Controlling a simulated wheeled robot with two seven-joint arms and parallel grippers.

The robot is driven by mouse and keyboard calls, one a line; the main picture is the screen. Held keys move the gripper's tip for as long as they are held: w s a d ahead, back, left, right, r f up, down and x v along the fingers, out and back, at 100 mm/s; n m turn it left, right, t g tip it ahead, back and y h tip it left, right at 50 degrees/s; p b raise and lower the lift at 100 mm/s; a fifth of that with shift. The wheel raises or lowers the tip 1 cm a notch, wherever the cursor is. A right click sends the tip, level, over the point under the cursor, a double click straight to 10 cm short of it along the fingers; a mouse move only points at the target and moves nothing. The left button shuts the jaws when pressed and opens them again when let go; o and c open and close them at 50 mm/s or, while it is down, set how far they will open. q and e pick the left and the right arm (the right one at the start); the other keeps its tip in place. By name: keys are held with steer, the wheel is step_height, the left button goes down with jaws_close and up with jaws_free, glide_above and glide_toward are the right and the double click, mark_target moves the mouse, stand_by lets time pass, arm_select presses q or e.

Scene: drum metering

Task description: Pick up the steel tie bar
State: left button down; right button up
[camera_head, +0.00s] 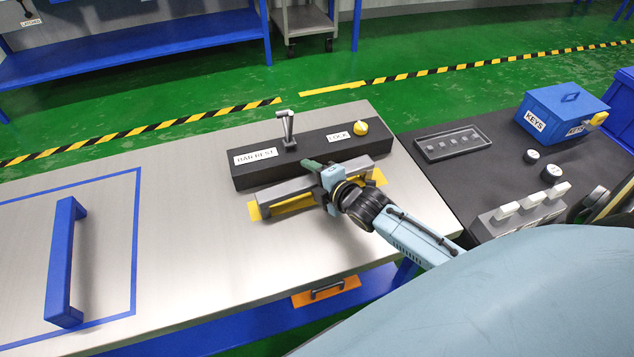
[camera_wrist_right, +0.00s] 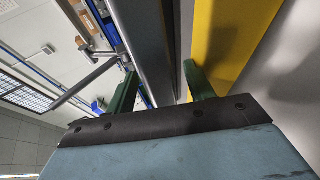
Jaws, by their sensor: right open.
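The steel tie bar, which I take to be the long grey bar (camera_head: 287,189), lies in front of the black block in the head view, over a yellow patch (camera_head: 254,211) on the bench. My right gripper (camera_head: 322,175) is at the bar's right part, its jaws open. In the right wrist view, the grey bar (camera_wrist_right: 148,40) runs between the two green fingers, with a yellow surface (camera_wrist_right: 232,35) beside it. I cannot tell whether either finger touches the bar. The gripper hides part of the bar in the head view. My left gripper is out of view.
The black block (camera_head: 305,148), labelled BAR REST and LOCK, carries a metal lever (camera_head: 287,128) and a yellow knob (camera_head: 360,128). A blue handle-shaped piece (camera_head: 64,262) stands at left. A blue KEYS box (camera_head: 563,110) and shallow tray (camera_head: 452,143) are at right. The bench's middle is clear.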

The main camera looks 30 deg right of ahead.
steer(key=shift+c, duration=0.4)
jaws_close()
